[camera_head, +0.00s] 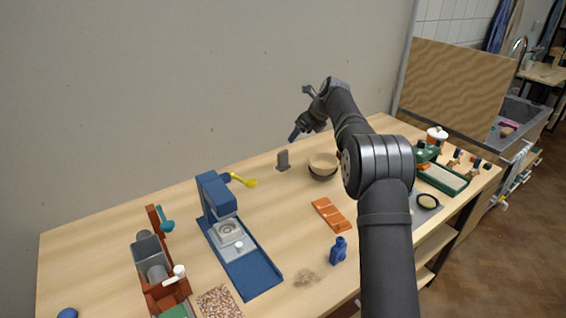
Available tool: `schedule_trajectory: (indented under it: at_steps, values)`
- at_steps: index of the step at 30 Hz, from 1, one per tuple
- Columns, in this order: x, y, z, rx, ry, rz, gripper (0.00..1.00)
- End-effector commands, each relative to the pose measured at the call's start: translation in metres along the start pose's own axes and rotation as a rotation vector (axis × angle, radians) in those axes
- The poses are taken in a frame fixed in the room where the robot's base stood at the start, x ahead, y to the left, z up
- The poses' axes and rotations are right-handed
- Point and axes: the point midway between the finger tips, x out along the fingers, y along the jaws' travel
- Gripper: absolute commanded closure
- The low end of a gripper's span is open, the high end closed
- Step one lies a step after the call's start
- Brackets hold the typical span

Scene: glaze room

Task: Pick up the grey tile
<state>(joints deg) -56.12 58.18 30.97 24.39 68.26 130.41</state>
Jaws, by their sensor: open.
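A small grey upright slab (283,158), which looks like the grey tile, stands near the back edge of the wooden table, left of a bowl. Its lower part looks wider, and I cannot tell whether that is a separate base. My gripper (300,116) is above the table, up and to the right of the slab and apart from it. It is open, and nothing shows between its fingers. A dark blue tip points down and left toward the slab.
A tan and dark bowl (322,162) stands close to the slab's right. An orange ribbed plate (331,215) and blue bottle (338,250) lie nearer. A blue press-like machine (240,262) with a yellow handle (243,180) stands left. The wall rises behind the table.

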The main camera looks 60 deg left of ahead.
Motion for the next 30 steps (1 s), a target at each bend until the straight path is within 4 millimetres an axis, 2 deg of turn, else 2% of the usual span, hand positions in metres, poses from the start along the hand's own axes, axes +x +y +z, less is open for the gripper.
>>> schedule_trajectory:
  at_steps: [15, 25, 30]
  values:
    - [0.1, 0.001, -0.002, -0.001, 0.003, 0.002, 0.29]
    - [0.124, 0.002, -0.002, -0.002, 0.002, 0.001, 0.29]
    - [0.151, 0.006, -0.006, -0.002, 0.004, 0.003, 0.29]
